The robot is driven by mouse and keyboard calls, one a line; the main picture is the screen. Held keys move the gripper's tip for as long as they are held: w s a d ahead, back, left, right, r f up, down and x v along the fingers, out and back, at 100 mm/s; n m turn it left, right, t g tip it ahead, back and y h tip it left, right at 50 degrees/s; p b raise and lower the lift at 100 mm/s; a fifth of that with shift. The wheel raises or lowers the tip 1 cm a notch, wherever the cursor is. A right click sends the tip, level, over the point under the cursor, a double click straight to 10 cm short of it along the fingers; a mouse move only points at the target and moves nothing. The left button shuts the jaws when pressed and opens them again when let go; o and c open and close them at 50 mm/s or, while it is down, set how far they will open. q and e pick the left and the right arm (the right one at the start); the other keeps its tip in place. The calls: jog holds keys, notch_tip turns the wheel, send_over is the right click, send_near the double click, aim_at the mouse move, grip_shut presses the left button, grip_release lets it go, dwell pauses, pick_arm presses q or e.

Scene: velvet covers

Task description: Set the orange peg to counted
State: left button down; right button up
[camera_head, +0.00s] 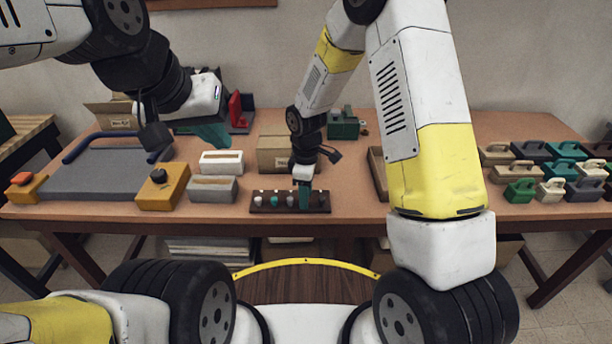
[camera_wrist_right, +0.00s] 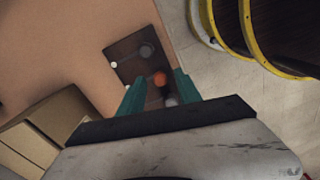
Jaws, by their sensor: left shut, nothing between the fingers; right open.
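A dark brown peg board (camera_head: 318,209) lies near the front edge of the table, with a pale peg (camera_head: 258,193) and a teal peg (camera_head: 273,201) on its left part. My right gripper (camera_head: 304,190) points down over the board's right part and covers pegs there. In the right wrist view the orange peg (camera_wrist_right: 160,78) stands on the board (camera_wrist_right: 124,46), between the open teal fingers (camera_wrist_right: 157,86); I cannot tell whether they touch it. My left gripper (camera_head: 214,134) is shut and empty above the table's back left.
Left of the board are a grey box (camera_head: 212,190), a white box (camera_head: 220,168) and a yellow box with a black knob (camera_head: 162,194). A cardboard box (camera_head: 274,158) stands behind the board. Several small handled items (camera_head: 553,190) fill the right end.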

grip_shut()
jog(key=shift+w, duration=0.1)
dwell(1.3)
